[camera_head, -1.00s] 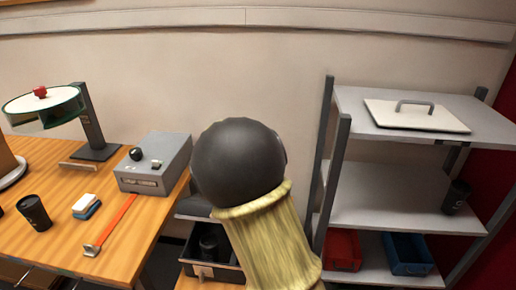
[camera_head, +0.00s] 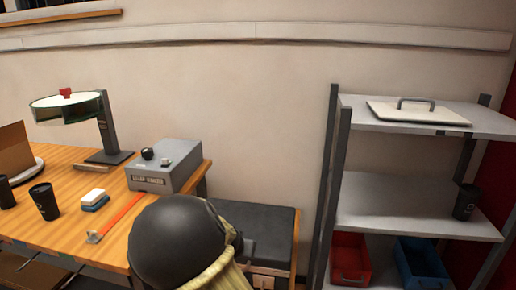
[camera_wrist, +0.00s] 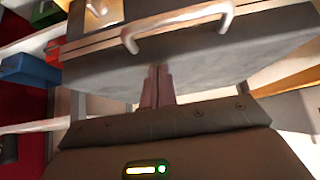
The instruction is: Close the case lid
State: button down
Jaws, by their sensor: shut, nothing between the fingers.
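The case lid (camera_head: 262,222) is dark grey and lies flat over the case in the head view. Part of the case front with a latch (camera_head: 263,281) shows below it. My dark and yellowish arm hides the case's left and front parts. In the wrist view the grey case (camera_wrist: 230,60) fills the upper middle, with a pale handle (camera_wrist: 180,22) and a light seam along its edge. My gripper (camera_wrist: 158,70) is shut and empty, its fingertips at or very near the grey surface below the handle. I cannot tell whether they touch.
A wooden table (camera_head: 60,225) at left holds a grey control box (camera_head: 165,165), a red-handled tool (camera_head: 118,217), a sponge (camera_head: 95,198) and dark cups. A shelf rack (camera_head: 400,195) stands at right with red (camera_head: 350,262) and blue (camera_head: 420,262) bins.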

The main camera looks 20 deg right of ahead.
jog(key=shift+s+a+f+t+b, duration=0.1)
jog(key=shift+s+f+t+b, duration=0.1)
jog(key=shift+s+f+b, duration=0.45)
jog(key=shift+s+a+f+t+b, duration=0.1)
jog(key=shift+s+f+t+b, duration=0.2)
jog(key=shift+f, duration=0.65)
jog(key=shift+s, duration=0.1)
jog(key=shift+r, duration=0.1)
notch_tip(320, 180, up, 6)
jog(key=w+p, duration=0.2)
jog(key=p, duration=0.4)
jog(key=s+a+f, duration=0.2)
jog(key=s+a, duration=0.1)
jog(key=s, duration=0.5)
jog(key=shift+s+a+f+t, duration=0.3)
jog(key=shift+s+a, duration=0.1)
